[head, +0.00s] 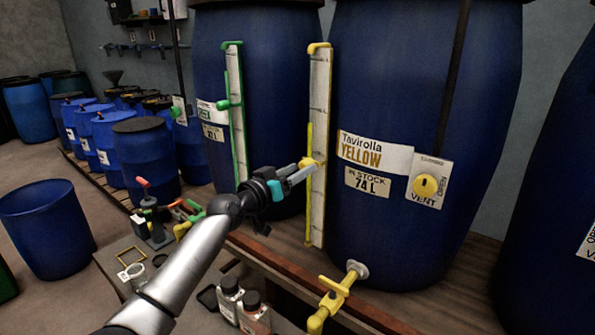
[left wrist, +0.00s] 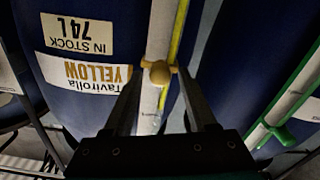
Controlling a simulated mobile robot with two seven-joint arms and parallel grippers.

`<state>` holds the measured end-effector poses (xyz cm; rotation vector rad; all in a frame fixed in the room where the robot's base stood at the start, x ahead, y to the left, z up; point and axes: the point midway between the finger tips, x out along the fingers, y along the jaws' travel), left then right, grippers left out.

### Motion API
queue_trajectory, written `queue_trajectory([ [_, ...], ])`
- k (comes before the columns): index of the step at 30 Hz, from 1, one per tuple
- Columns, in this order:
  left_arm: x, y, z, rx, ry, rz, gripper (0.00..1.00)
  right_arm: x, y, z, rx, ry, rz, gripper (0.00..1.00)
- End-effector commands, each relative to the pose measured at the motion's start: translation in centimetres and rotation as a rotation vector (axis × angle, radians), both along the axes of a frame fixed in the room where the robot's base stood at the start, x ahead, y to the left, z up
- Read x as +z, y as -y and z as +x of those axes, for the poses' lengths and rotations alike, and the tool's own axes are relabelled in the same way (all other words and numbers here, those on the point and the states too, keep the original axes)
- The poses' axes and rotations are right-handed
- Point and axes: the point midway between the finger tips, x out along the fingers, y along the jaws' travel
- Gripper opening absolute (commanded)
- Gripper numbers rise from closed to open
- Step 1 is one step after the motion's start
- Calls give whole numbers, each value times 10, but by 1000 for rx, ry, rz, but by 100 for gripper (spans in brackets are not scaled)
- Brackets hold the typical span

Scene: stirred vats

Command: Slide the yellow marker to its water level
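The yellow marker (head: 311,163) sits on the white upright scale (head: 318,205) at the front of the blue vat labelled Tavirolla YELLOW (head: 430,65). A thin yellow column runs along the scale's left edge and ends above the marker, well below the scale's top. In the left wrist view, which is upside down, the marker (left wrist: 158,73) lies between the fingertips of my left gripper (left wrist: 160,76). The fingers stand apart on either side of it; I cannot tell whether they touch it. My left gripper (head: 305,171) partly covers the marker in the head view. My right gripper is not in view.
A second vat (head: 265,100) with a green scale and green marker (head: 226,104) stands to the left. The yellow vent knob (head: 425,186) and a yellow tap (head: 338,295) are on the yellow vat. Bottles (head: 230,298) stand at the lower front.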

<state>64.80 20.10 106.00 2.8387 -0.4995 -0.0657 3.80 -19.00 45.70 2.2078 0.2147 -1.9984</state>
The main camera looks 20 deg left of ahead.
Motion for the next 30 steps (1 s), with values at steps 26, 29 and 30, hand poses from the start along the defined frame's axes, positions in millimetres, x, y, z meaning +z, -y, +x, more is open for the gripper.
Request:
queue_trajectory([
  [26, 0, -1, 0, 1, 0, 0, 0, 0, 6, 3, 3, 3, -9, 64],
  [29, 0, -1, 0, 1, -1, 0, 0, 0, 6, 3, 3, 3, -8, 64],
  [30, 0, -1, 0, 1, -1, 0, 0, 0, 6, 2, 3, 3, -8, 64],
])
